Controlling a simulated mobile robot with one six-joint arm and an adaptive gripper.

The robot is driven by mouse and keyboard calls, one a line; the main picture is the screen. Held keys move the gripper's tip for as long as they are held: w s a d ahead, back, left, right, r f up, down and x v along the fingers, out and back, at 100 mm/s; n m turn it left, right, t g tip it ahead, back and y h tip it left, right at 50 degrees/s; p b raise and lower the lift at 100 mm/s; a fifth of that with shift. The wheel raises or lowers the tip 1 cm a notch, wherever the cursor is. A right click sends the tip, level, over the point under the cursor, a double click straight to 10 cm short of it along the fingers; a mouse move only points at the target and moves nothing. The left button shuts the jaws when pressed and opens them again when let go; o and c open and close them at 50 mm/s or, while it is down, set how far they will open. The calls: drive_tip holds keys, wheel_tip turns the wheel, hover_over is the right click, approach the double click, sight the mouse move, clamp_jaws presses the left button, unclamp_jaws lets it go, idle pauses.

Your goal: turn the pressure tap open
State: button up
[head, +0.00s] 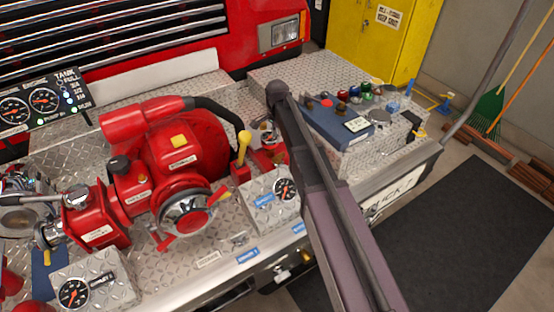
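I cannot pick out the pressure tap for sure, as the small labels are unreadable. A yellow-knobbed lever (243,146) stands upright on a red base, left of my arm. Next to it, a small metal and red fitting (266,134) is partly covered by my arm. A round gauge (285,189) sits on a diamond-plate box just below these. A small pale knob (281,274) shows under the bumper's front edge, near my arm. My arm crosses the middle from the lower right, and its gripper cannot be seen.
The red pump (165,160) fills the left of the bumper deck. A second gauge (74,293) is at the lower left. A yellow cabinet (375,45) stands behind. The dark floor mat (460,240) is clear.

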sight(277, 156)
drive_tip(key=shift+f+b, duration=5.25)
drive_tip(key=shift+f, duration=0.3)
clamp_jaws()
